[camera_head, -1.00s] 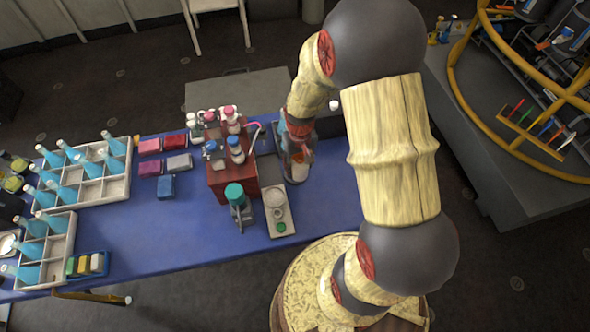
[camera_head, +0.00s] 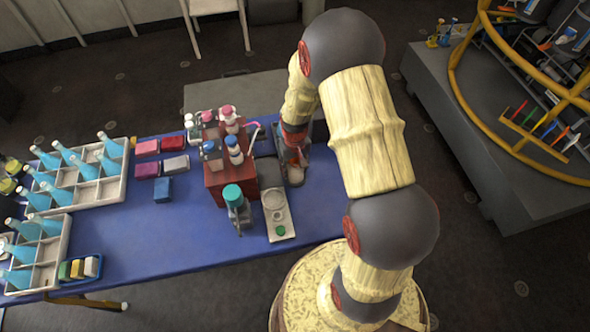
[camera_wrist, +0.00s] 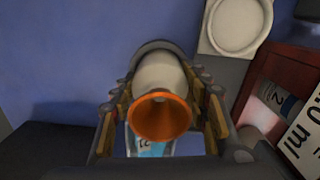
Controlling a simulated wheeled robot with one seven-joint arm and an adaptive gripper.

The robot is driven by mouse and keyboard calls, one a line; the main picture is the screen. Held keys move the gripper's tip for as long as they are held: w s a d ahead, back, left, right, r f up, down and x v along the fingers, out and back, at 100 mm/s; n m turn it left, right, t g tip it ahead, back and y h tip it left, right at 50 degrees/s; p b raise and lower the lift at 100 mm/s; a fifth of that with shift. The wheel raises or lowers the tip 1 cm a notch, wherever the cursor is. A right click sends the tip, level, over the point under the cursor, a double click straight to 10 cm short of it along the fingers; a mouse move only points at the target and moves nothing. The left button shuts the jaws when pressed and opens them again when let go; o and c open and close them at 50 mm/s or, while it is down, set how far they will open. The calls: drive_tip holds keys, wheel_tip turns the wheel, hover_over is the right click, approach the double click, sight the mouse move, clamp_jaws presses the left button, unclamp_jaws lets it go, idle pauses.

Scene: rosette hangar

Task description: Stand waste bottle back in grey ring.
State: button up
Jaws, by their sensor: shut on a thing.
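My gripper (camera_wrist: 163,112) is shut on the waste bottle (camera_wrist: 160,72), a pale bottle with an orange funnel (camera_wrist: 160,116) in its mouth. In the wrist view the funnel faces the camera and the bottle's body runs away from it between the fingers. A dark grey curved band (camera_wrist: 160,45) shows around its far end; I take it for the grey ring, but cannot tell whether the bottle sits inside it or above it. In the head view the bottle (camera_head: 296,174) is at the table's right part, right of the red rack, partly hidden by my gripper (camera_head: 295,155).
A red rack (camera_head: 230,180) with several capped bottles stands close left of my gripper. A pale tray (camera_head: 280,222) with a round plate and a teal-capped bottle (camera_head: 233,197) are nearer. Racks of blue bottles (camera_head: 85,190) stand left. The blue table (camera_head: 165,235) is clear at front middle.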

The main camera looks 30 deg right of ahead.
sight(295, 163)
drive_tip(key=shift+f, duration=0.1)
drive_tip(key=o, duration=1.2)
drive_tip(key=shift+o, duration=0.6)
wheel_tip(295, 163, up, 13)
drive_tip(key=p, duration=0.3)
drive_tip(key=shift+a+f, duration=0.1)
drive_tip(key=s+a+r+n+t, duration=0.1)
drive_tip(key=s+a+r, duration=0.2)
drive_tip(key=r, duration=0.5)
drive_tip(key=s+a+r+t, duration=0.2)
drive_tip(key=s+a+r, duration=0.1)
drive_tip(key=r, duration=0.6)
drive_tip(key=s+a+r+n+t, duration=0.1)
drive_tip(key=s+a+r, duration=0.25)
drive_tip(key=r, duration=0.45)
drive_tip(key=s+a+r+t, duration=0.1)
drive_tip(key=s+r, duration=0.3)
drive_tip(key=s, duration=0.4)
drive_tip(key=shift+s+a+r+t, duration=0.3)
drive_tip(key=shift+a, duration=0.15)
